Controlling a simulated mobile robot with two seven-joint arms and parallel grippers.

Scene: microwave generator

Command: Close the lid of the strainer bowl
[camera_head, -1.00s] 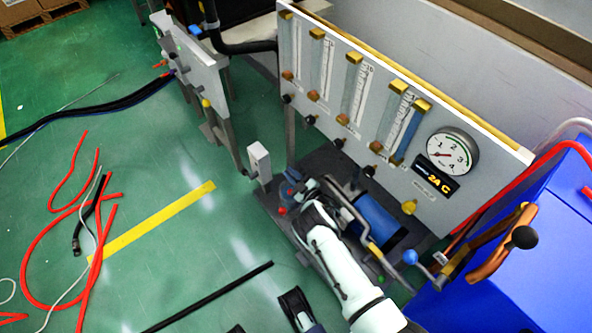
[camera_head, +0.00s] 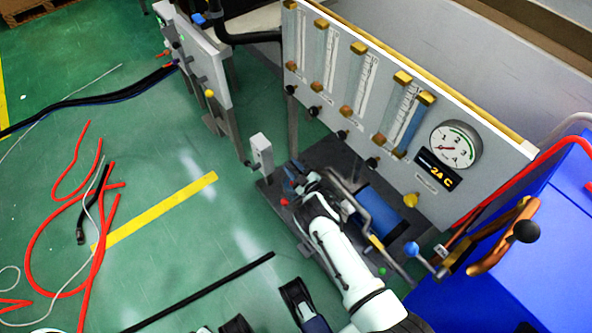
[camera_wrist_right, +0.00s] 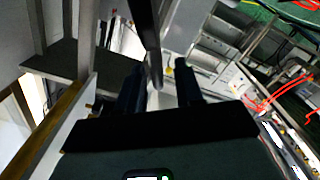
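My right gripper (camera_head: 293,178) reaches down at the left end of the dark base below the flowmeter panel. In the right wrist view its two dark fingers (camera_wrist_right: 160,88) stand apart, with a dark narrow bar (camera_wrist_right: 148,40) seen in line with the gap. I cannot tell whether they touch it. The strainer bowl and its lid cannot be made out clearly; the gripper and forearm cover that area. Two dark fingertips at the bottom edge of the head view look like my left gripper (camera_head: 265,308), spread apart and empty above the floor.
The flowmeter panel (camera_head: 330,70) with its round gauge (camera_head: 455,145) stands behind my right arm. A blue cylinder (camera_head: 378,212) and a bent pipe lie beside the forearm. A blue cabinet (camera_head: 520,250) is at the right. Red hoses (camera_head: 40,240) lie on the green floor at the left.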

